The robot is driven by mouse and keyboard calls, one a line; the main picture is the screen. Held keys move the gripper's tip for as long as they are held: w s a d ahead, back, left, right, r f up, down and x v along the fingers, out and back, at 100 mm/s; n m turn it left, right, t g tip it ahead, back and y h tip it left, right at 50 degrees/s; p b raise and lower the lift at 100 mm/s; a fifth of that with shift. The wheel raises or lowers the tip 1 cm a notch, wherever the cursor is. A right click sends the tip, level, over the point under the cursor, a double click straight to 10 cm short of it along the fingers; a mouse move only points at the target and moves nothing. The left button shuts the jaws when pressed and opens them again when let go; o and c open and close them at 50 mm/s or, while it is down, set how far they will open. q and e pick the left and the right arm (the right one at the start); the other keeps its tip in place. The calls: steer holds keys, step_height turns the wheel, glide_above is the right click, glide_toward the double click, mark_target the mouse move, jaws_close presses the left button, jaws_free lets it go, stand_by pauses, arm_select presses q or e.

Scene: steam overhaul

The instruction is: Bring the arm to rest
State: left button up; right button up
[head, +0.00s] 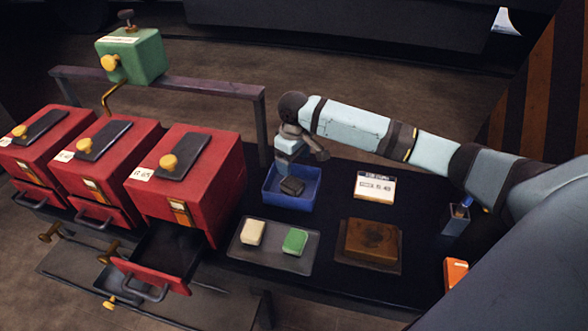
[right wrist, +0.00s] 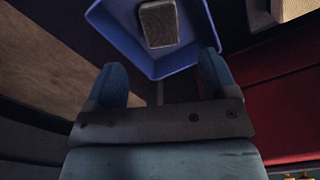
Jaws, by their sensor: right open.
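My right arm reaches in from the right in the head view. Its right gripper (head: 287,163) points down at the back edge of a blue bin (head: 279,199). In the right wrist view the two blue fingers (right wrist: 161,70) stand wide apart with nothing between them. The bin (right wrist: 118,34) shows just beyond the fingertips. A dark block (head: 292,186) lies in the bin, apart from the fingers; it also shows in the right wrist view (right wrist: 158,23). My left gripper is not in view.
Three red cabinets stand at left; the nearest (head: 205,145) has its drawer (head: 152,277) pulled out. A grey tray (head: 273,259) holds cream and green blocks. A brown block (head: 372,240) and a label card (head: 375,187) lie right.

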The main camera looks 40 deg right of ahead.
steer(key=shift+r, duration=0.7)
